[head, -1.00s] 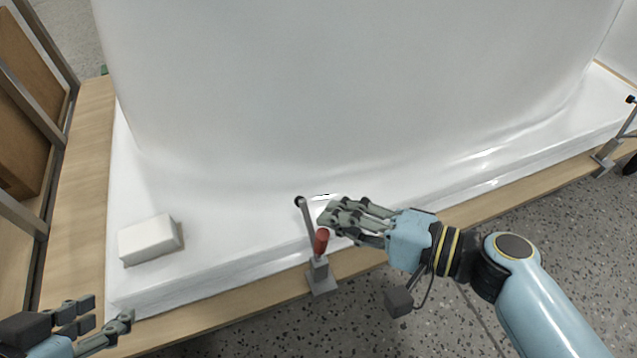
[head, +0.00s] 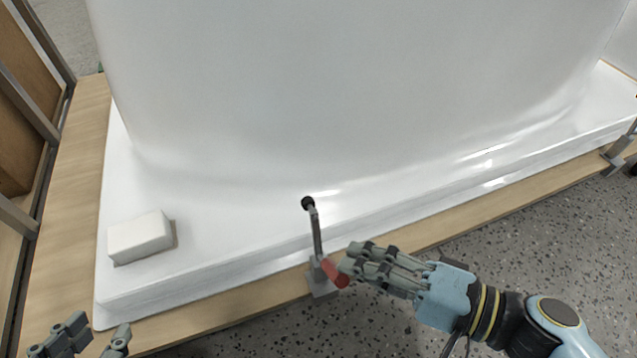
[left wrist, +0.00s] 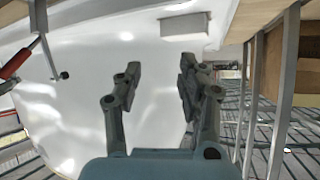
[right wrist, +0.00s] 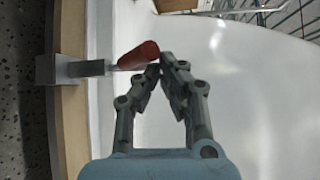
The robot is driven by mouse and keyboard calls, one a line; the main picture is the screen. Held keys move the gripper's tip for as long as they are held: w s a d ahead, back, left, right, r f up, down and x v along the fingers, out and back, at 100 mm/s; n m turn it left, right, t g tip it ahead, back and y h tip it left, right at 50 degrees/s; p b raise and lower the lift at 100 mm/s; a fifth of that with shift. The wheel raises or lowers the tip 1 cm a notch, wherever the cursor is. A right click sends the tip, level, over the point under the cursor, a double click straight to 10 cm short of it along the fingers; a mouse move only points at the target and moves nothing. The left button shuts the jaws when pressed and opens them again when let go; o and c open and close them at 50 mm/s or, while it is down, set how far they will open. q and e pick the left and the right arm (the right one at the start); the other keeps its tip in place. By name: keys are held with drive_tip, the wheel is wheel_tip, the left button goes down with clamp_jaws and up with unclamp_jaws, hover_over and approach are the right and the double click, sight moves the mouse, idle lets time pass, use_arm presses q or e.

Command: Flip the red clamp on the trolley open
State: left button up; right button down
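The clamp's red handle (head: 335,273) tilts outward to the right from its grey base (head: 320,281) on the wooden edge of the trolley. Its grey bar (head: 317,232) stands raised, with a black tip over the white shell. My right gripper (head: 350,258) has its fingertips at the red handle. In the right wrist view its fingers (right wrist: 163,68) are brought together beside the handle (right wrist: 138,55), which is not between them. My left gripper (head: 97,336) is open and empty at the lower left. The handle also shows in the left wrist view (left wrist: 17,64).
A large white bathtub shell (head: 350,90) lies on the wooden trolley bed (head: 215,312). A white block (head: 140,237) sits on the shell's rim at left. Another clamp (head: 618,155) is at the far right. Speckled floor (head: 540,220) is open in front.

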use_arm(q)
drive_tip(key=shift+w+r+t, duration=0.25)
drive_tip(key=shift+r+t, duration=0.05)
idle(0.6)
drive_tip(key=g+p, duration=0.1)
drive_tip(key=r+g+p, duration=0.1)
drive_tip(key=g, duration=0.1)
drive_tip(key=shift+w+d+p, duration=0.1)
drive_tip(key=shift+d+p, duration=0.05)
drive_tip(key=shift+p, duration=0.15)
use_arm(e)
drive_tip(key=d+f, duration=0.3)
drive_tip(key=d, duration=0.4)
drive_tip(key=shift+d, duration=0.3)
use_arm(q)
drive_tip(key=shift+f, duration=0.1)
use_arm(e)
drive_tip(key=shift+f, duration=0.1)
